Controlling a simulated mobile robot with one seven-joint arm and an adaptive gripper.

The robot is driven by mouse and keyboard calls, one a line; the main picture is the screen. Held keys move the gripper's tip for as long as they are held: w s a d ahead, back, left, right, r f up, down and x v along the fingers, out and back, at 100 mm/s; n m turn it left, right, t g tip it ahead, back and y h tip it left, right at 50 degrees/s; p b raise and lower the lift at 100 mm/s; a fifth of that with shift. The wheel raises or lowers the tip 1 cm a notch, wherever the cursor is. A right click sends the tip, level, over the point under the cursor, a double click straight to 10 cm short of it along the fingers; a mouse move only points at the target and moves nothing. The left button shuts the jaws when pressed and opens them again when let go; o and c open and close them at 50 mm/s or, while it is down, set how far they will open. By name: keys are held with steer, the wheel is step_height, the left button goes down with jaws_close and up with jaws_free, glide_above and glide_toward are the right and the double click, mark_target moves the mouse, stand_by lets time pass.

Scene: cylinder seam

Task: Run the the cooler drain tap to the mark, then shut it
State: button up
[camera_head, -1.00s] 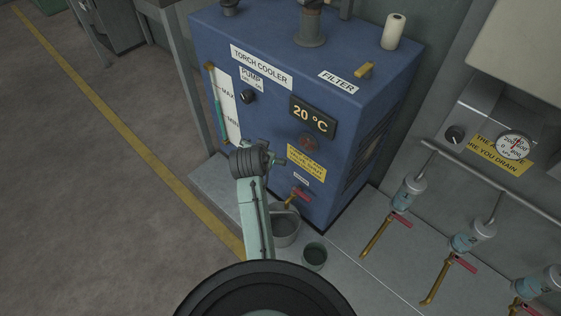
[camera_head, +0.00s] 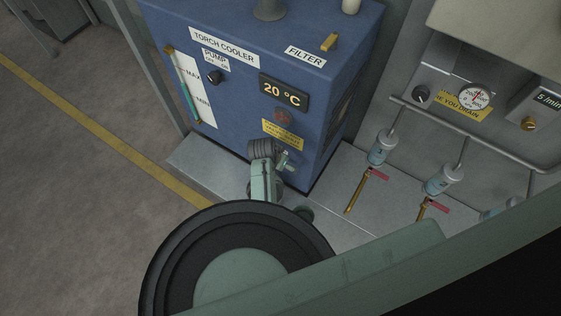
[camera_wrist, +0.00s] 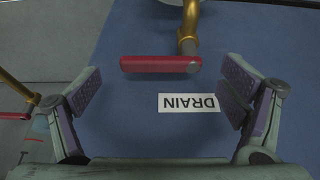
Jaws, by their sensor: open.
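The drain tap shows in the wrist view, with a red lever handle (camera_wrist: 155,64) lying across the picture and a brass body (camera_wrist: 189,25) above it. An upside-down DRAIN label (camera_wrist: 189,103) is on the blue panel below it. My gripper (camera_wrist: 163,90) is open and empty; its fingers stand either side of the lever's line, apart from it. In the head view my arm hides the tap. The torch cooler (camera_head: 235,110) carries a sight tube (camera_head: 186,92) with MAX and MIN marks; teal liquid appears to top out between them.
A small dark cup (camera_head: 304,213) stands on the grey floor plate, partly hidden by my arm. Brass drain pipes with red levers (camera_head: 378,174) and filter bowls (camera_head: 382,148) line the wall at right. Open floor lies left of the yellow line.

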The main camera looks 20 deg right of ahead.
steer(key=shift+w+d+f, duration=0.1)
steer(key=shift+d+f, duration=0.05)
steer(key=shift+f, duration=0.3)
steer(key=c, duration=1.7)
steer(key=shift+a+m+g+h+p, duration=0.2)
steer(key=shift+a+m+g+p, duration=0.1)
steer(key=shift+m, duration=0.6)
steer(key=shift+a+m+g+h+p, duration=0.2)
steer(key=shift+a+m+g, duration=0.1)
steer(key=shift+m, duration=0.6)
steer(key=shift+d, duration=0.1)
steer(key=o, duration=1.7)
steer(key=shift+r, duration=0.15)
